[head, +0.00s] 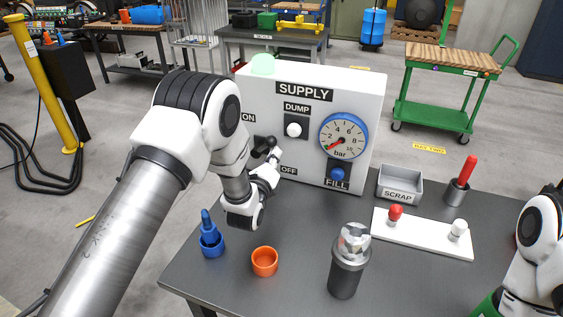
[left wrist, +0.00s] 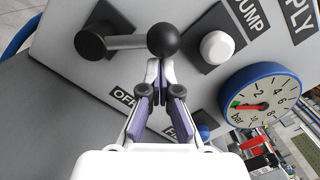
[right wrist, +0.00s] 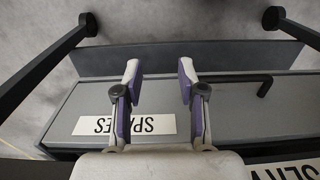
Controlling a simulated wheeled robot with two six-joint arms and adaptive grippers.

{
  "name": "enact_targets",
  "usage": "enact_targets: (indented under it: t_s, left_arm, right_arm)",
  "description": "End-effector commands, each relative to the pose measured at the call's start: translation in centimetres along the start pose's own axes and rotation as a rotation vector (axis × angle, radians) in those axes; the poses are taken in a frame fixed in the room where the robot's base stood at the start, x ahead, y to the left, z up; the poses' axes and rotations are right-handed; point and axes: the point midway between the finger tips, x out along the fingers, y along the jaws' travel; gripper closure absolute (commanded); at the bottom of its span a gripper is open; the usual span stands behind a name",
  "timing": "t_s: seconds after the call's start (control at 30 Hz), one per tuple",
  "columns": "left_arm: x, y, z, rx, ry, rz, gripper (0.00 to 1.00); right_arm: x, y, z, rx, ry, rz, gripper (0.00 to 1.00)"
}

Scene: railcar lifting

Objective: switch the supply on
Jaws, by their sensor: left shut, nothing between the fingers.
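The white supply box (head: 310,75) stands on the dark table. Its lever (left wrist: 125,42) runs from a dark round pivot to a black ball knob (left wrist: 163,40), with the OFF label (left wrist: 123,97) beside it. The knob lies on the DUMP-button side of the pivot. In the head view, the lever is partly behind my arm. My left gripper (left wrist: 160,65) is shut and empty, its fingertips close under the knob; I cannot tell whether they touch it. It also shows in the head view (head: 268,160). My right gripper (right wrist: 160,72) is open and empty above a grey surface labelled SPARES.
The gauge (head: 343,137) needle points low. A blue FILL button (head: 337,174) and white DUMP button (head: 293,130) are on the panel. An orange cup (head: 265,262), blue holder (head: 211,243), metal canister (head: 346,275), and SCRAP tray (head: 400,185) stand on the table.

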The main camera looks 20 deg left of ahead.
Motion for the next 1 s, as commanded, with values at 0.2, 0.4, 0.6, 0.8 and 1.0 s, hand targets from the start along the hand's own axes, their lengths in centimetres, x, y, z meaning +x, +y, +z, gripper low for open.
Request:
enact_targets:
  t_s: [0.2, 0.4, 0.6, 0.8, 1.0]
  left_arm:
    - [0.2, 0.3, 2.0, -0.176, -0.004, 0.012, 1.0]
    - [0.3, 0.2, 3.4, -0.365, -0.003, 0.027, 1.0]
    - [0.3, 0.3, 4.5, -0.532, -0.003, 0.041, 1.0]
    - [0.4, 0.6, 5.4, -0.615, -0.002, 0.047, 1.0]
    - [0.5, 0.7, 5.9, -0.612, -0.002, 0.047, 1.0]
  right_arm:
    - [0.5, 0.0, 0.0, 0.0, 0.0, 0.0, 0.6]
    - [0.9, 0.0, 0.0, 0.0, 0.0, 0.0, 0.6]
    - [1.3, 0.0, 0.0, 0.0, 0.0, 0.0, 0.6]
    - [1.5, 0.0, 0.0, 0.0, 0.0, 0.0, 0.6]
    - [1.7, 0.0, 0.0, 0.0, 0.0, 0.0, 0.6]
